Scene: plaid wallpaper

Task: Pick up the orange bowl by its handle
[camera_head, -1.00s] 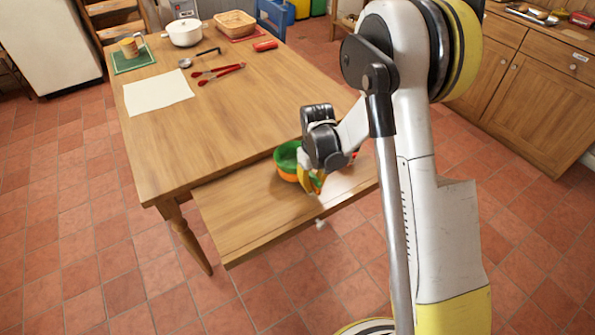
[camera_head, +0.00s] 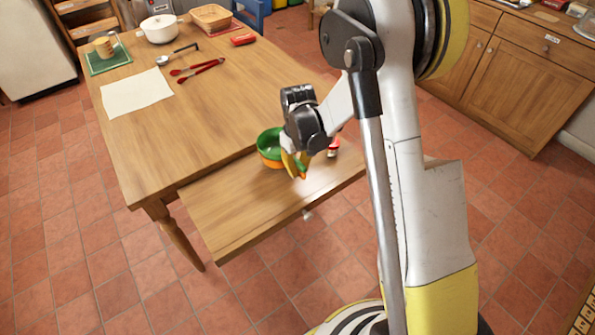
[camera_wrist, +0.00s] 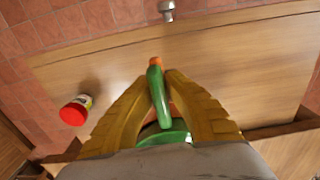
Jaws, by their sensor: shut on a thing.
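The orange bowl (camera_head: 265,158) stands upright on the pulled-out wooden board or drawer (camera_head: 225,215) at the table's front. Its inside looks green; I cannot tell whether a green bowl is nested in it. In the wrist view, a green handle (camera_wrist: 158,92) with an orange end points away between my yellow fingers. Part of the green rim (camera_wrist: 165,136) shows behind it, and the rest of the bowl is hidden by my wrist. My gripper (camera_head: 296,170) is at the bowl's right side. In the wrist view my gripper (camera_wrist: 160,80) is closed around the handle.
A red-lidded jar (camera_wrist: 75,112) stands right of my gripper in the head view. The wooden table (camera_head: 225,105) behind holds red tongs (camera_head: 195,71), a ladle (camera_head: 175,55), paper (camera_head: 135,93), a white pot (camera_head: 158,30) and a basket (camera_head: 211,17). The board's left part is clear.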

